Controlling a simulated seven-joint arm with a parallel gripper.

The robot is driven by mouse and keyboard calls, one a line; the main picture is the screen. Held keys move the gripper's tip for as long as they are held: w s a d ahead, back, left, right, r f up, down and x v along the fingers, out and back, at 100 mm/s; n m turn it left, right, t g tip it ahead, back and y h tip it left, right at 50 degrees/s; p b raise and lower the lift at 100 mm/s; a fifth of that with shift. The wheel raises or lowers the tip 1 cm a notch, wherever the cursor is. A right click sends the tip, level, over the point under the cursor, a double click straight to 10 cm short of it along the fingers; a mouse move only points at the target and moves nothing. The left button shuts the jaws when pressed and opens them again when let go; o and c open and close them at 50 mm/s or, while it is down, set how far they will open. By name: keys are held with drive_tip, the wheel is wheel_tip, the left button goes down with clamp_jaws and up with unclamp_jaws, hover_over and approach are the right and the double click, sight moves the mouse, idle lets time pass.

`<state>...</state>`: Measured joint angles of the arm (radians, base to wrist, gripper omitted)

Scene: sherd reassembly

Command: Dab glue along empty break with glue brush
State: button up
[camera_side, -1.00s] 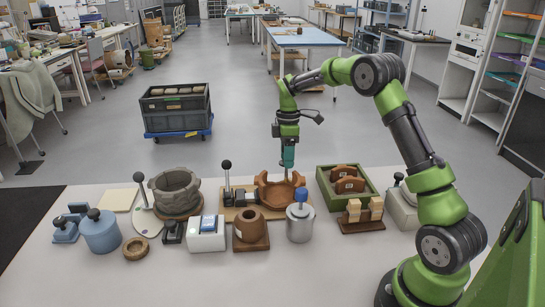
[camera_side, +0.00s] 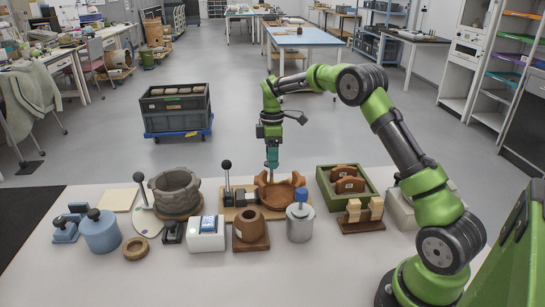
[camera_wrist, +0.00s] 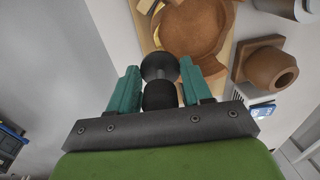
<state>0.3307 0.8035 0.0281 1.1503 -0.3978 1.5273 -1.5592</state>
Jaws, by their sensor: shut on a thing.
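A brown terracotta bowl (camera_side: 279,198) stands on a light wooden board (camera_side: 231,215). Its rim is uneven: higher pieces stand at the back left and right, with a lower stretch between. My gripper (camera_side: 272,165) is upright over the back left part of the bowl. In the wrist view my teal fingers (camera_wrist: 160,82) are shut on a tool with a dark, knobbed handle (camera_wrist: 160,67), seemingly the glue brush. Its bristle end is hidden there, and I cannot tell whether it touches the break. The bowl fills the top of the wrist view (camera_wrist: 200,28).
A metal canister (camera_side: 300,226) with a blue top and a brown cone on a square base (camera_side: 250,230) stand in front. A green tray (camera_side: 327,188) with curved sherds (camera_side: 349,184) is at right. A grey stone-like vessel (camera_side: 175,189) and a black-knobbed lever (camera_side: 227,168) are at left.

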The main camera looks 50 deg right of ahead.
wheel_tip(320, 180, up, 8)
drive_tip(key=w+d, duration=0.1)
drive_tip(key=shift+d+r, duration=0.25)
idle(1.2)
drive_tip(key=shift+w, duration=0.1)
idle(0.5)
